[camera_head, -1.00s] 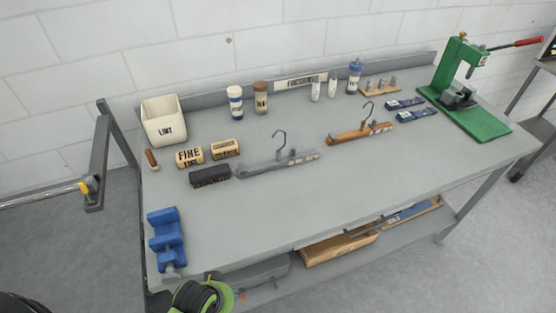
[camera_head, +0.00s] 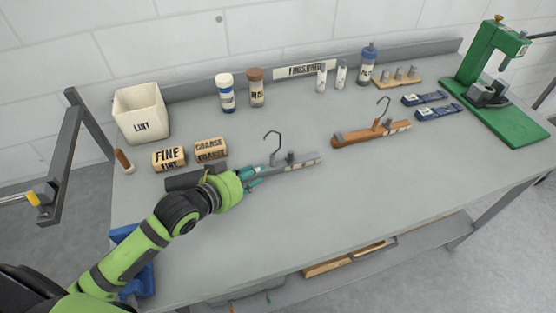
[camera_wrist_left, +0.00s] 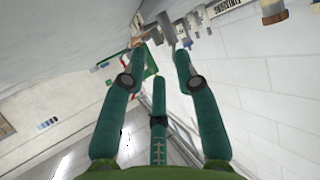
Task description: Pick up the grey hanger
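The grey hanger (camera_head: 304,163) lies on the workbench, its metal hook (camera_head: 272,146) standing up. My left gripper (camera_head: 253,177) is at the hanger's left end and hides that end in the head view. In the left wrist view its green fingers (camera_wrist_left: 158,62) are spread apart, with nothing seen between them. Grey parts that look like the hanger (camera_wrist_left: 166,24) show beyond the fingertips. I cannot tell whether a finger touches it. My right gripper is not in view.
A brown hanger (camera_head: 372,133) lies to the right. FINE (camera_head: 169,158) and COARSE (camera_head: 211,150) blocks and a dark block (camera_head: 184,181) sit left of the gripper. Bottles (camera_head: 226,93) stand behind. The bench front (camera_head: 330,215) is clear.

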